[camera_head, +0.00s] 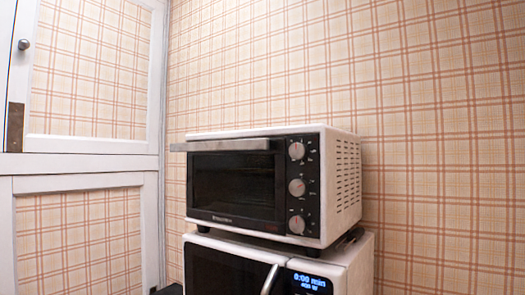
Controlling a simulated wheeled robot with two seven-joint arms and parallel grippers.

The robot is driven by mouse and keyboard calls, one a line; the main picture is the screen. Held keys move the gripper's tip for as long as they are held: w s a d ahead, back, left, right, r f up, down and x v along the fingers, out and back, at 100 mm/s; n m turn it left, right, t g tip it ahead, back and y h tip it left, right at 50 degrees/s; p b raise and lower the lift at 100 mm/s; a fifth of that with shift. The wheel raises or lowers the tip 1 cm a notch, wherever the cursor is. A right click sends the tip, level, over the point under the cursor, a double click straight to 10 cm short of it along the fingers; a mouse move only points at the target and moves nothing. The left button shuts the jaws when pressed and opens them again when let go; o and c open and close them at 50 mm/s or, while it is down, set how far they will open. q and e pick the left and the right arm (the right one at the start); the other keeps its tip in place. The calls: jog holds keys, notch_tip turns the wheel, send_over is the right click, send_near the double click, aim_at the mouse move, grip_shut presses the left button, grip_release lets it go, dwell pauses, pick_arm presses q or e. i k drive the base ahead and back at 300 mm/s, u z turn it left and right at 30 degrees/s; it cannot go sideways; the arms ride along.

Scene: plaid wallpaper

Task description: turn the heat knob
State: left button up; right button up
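A white toaster oven (338,235) with a dark glass door (235,187) stands in the middle of the head view. Its black control panel on the right of the front carries three round silver knobs in a column: a top knob (296,151), a middle knob (297,187) and a bottom knob (297,225). The panel's small markings are too small to read, so I cannot tell which knob is for heat. The oven door is shut, with a silver handle bar (222,145) along its top. Neither of my grippers is in view.
The toaster oven stands on a white microwave (350,270) with a lit display (310,283) and a silver handle (270,279). A white-framed cabinet (85,160) with plaid panels is at the left. Plaid wall lies behind; the space to the right looks clear.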

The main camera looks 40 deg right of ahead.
aim_at(297, 151)
jog(key=i, duration=2.2)
jog(key=z, duration=3.55)
